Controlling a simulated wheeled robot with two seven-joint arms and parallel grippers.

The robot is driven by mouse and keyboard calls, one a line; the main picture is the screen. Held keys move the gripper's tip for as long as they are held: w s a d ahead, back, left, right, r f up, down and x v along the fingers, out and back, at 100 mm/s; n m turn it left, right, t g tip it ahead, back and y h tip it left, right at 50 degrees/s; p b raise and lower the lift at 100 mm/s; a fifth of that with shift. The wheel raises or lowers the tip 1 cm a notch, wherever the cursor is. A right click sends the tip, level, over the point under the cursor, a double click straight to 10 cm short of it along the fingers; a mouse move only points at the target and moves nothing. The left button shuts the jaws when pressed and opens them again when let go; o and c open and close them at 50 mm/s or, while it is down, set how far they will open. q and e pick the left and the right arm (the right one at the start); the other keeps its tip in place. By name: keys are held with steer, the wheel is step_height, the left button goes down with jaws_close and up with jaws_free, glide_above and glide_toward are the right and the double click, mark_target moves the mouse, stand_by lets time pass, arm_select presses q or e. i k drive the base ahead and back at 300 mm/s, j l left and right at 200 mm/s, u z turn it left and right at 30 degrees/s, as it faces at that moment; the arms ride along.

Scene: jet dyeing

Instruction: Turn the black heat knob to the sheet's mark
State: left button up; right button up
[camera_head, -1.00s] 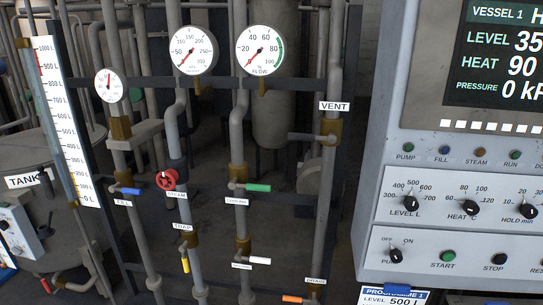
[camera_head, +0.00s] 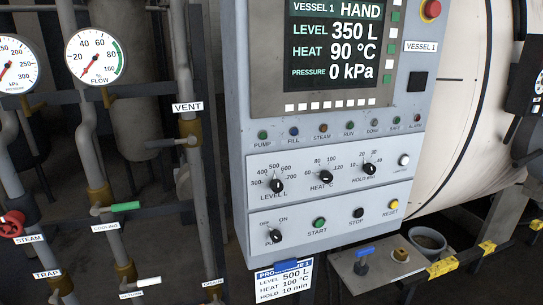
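The black heat knob (camera_head: 326,177) sits in the middle of the upper knob row on the grey control panel (camera_head: 238,120). Its scale runs from 60 to 120; its pointer is too small to read surely. The programme sheet (camera_head: 284,282) hangs below the panel and reads level 500 L, heat 100 °C, hold 10 min. The display (camera_head: 337,45) reads HAND, level 350 L, heat 90 °C, pressure 0 kPa. Neither of my grippers is in view.
The level knob (camera_head: 277,185) and hold knob (camera_head: 369,168) flank the heat knob. The pump switch (camera_head: 275,236), start button (camera_head: 319,223) and stop button (camera_head: 358,213) lie below. Pipes with gauges (camera_head: 94,57) and valves stand left. A small shelf (camera_head: 375,272) juts out at lower right.

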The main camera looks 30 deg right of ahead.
mark_target(326, 178)
steer(key=z, duration=1.35)
